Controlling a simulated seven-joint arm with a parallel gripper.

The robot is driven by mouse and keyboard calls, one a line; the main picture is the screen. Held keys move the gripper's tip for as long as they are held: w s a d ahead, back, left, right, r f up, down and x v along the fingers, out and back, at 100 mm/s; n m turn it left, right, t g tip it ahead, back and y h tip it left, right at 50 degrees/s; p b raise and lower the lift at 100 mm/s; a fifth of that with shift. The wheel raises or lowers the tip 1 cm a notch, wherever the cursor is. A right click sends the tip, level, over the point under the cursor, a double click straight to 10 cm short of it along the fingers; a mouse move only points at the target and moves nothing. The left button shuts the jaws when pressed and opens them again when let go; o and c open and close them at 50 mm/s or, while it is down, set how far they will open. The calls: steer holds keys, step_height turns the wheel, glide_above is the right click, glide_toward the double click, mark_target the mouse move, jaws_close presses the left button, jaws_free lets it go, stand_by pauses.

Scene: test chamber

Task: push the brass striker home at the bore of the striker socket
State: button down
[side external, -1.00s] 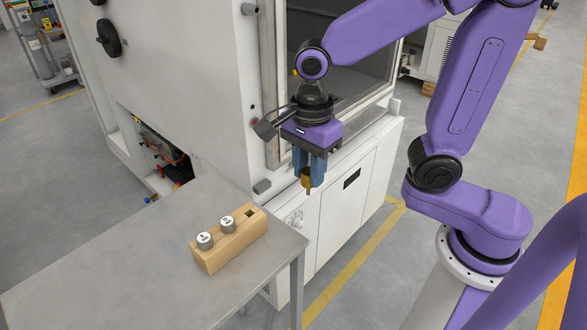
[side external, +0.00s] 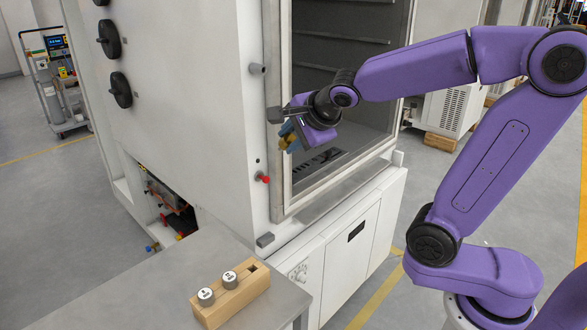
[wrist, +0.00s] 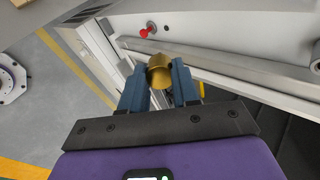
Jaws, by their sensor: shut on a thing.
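The brass striker (side external: 291,145) is held in my gripper (side external: 286,136), near the cabinet's front left frame post. In the wrist view the striker (wrist: 160,72) sits between the two blue fingers of my gripper (wrist: 160,80), with its rounded brass end showing. My gripper is tilted well over and held in the air. I cannot tell for sure which part is the striker socket. A grey cylindrical boss (side external: 257,69) sticks out of the post above my gripper, and its bore cannot be made out.
A red knob (side external: 263,178) sticks out of the post below my gripper; it also shows in the wrist view (wrist: 149,30). The cabinet's opening is right of the post. A wooden block (side external: 234,296) with two labelled cylinders and an empty hole stands on the grey table (side external: 150,290).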

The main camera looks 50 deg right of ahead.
steer(key=s+d+r+n+t+y, duration=0.1)
steer(key=s+d+r+n+t, duration=0.1)
steer(key=r+t, duration=0.7)
steer(key=shift+s+r+y, duration=0.3)
steer(key=shift+s+r, duration=0.5)
steer(key=shift+r, duration=0.65)
steer(key=shift+d, duration=0.1)
steer(key=shift+w, duration=2.85)
steer(key=shift+w, duration=2)
steer(key=c, duration=0.8)
jaws_free()
steer(key=shift+o, duration=0.2)
